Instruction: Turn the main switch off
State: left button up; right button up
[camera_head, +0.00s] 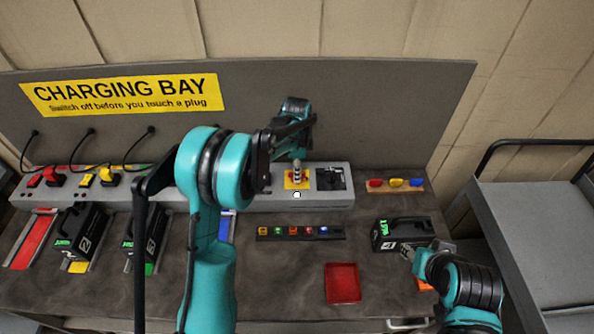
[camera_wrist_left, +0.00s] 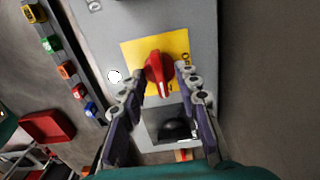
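The main switch is a red rotary knob (camera_wrist_left: 158,70) on a yellow plate (camera_wrist_left: 133,52) on the grey charging rail. In the wrist view its white mark points toward the bottom. The plate also shows in the head view (camera_head: 289,184), where my left gripper (camera_head: 297,172) covers most of the knob. In the wrist view my left gripper (camera_wrist_left: 161,76) is open, with one finger on each side of the knob and small gaps visible. A white round lamp (camera_wrist_left: 114,76) sits beside the plate. My right gripper (camera_head: 407,254) is at the front of battery 4; its fingers are too small to judge.
A black socket (camera_head: 331,179) is right of the switch. Plugs with cables (camera_head: 108,178) fill the rail's left. Black batteries (camera_head: 80,230) stand in front. A strip of coloured buttons (camera_head: 300,232), a red tray (camera_head: 342,284) and battery 4 (camera_head: 402,231) are on the bench.

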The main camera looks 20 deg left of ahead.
pick_arm(q)
grip_shut()
jog(key=shift+n, duration=0.3)
jog(key=n+b, duration=0.1)
jog(key=n, duration=1)
jog(key=shift+n, duration=0.3)
jog(key=n, duration=0.5)
jog(key=shift+n+b, duration=0.3)
jog(key=shift+o, duration=0.3)
grip_release()
